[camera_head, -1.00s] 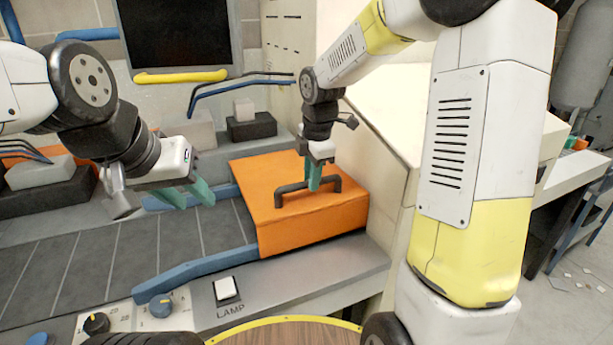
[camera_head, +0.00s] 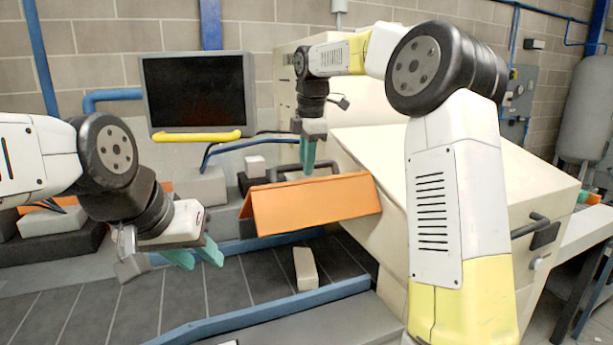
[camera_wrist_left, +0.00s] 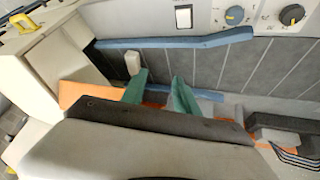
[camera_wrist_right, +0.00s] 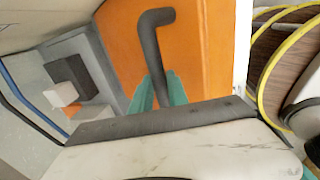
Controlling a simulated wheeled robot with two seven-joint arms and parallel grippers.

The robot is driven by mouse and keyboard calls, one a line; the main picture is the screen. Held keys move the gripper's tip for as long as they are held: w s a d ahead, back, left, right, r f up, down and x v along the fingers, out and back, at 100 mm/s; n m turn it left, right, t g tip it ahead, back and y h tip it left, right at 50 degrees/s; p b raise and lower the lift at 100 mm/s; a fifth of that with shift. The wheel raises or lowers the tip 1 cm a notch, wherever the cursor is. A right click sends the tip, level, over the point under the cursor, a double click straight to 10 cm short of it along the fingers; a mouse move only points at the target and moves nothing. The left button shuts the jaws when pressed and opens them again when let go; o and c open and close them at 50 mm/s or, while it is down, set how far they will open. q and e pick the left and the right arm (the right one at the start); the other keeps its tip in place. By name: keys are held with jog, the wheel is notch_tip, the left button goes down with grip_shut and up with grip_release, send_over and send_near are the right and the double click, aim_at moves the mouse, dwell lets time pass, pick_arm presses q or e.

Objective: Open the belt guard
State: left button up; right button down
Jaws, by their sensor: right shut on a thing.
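The orange belt guard (camera_head: 312,207) is tilted up off the belt, its front edge raised toward the back. Its dark handle (camera_head: 284,170) is at its upper edge. My right gripper (camera_head: 309,158) is shut on the handle; the right wrist view shows the handle (camera_wrist_right: 157,45) between its green fingers (camera_wrist_right: 158,92). My left gripper (camera_head: 196,256) is empty, its green fingers apart, above the left part of the belt. In the left wrist view its fingers (camera_wrist_left: 160,92) have a clear gap between them. A pale block (camera_head: 306,268) stands on the dark belt (camera_head: 215,290), uncovered beneath the guard.
Blue rails (camera_head: 262,312) edge the belt. A dark screen (camera_head: 198,90) with a yellow bar stands behind. A cream machine housing (camera_head: 480,180) with a black handle is to the right. Grey and dark blocks (camera_head: 62,222) sit at the back left.

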aim_at(297, 205)
dwell(0.5)
pick_arm(q)
jog(key=shift+d+m, duration=0.15)
jog(key=shift+m, duration=0.15)
jog(key=c, duration=0.6)
jog(key=shift+w+d+m, duration=0.25)
jog(key=shift+d+m, duration=0.05)
jog(key=shift+m, duration=0.6)
grip_shut()
jog(key=w+d+m+y, duration=0.25)
jog(key=d+m, duration=0.55)
jog(key=m, duration=0.7)
jog(key=w+d+m+y, duration=0.2)
jog(key=w+d+m, duration=0.2)
jog(key=d+m, duration=0.75)
jog(key=w+a+f+m, duration=0.3)
jog(key=w+a+f, duration=0.1)
jog(key=w, duration=0.3)
jog(key=shift+w+a, duration=0.25)
jog(key=shift+a, duration=0.45)
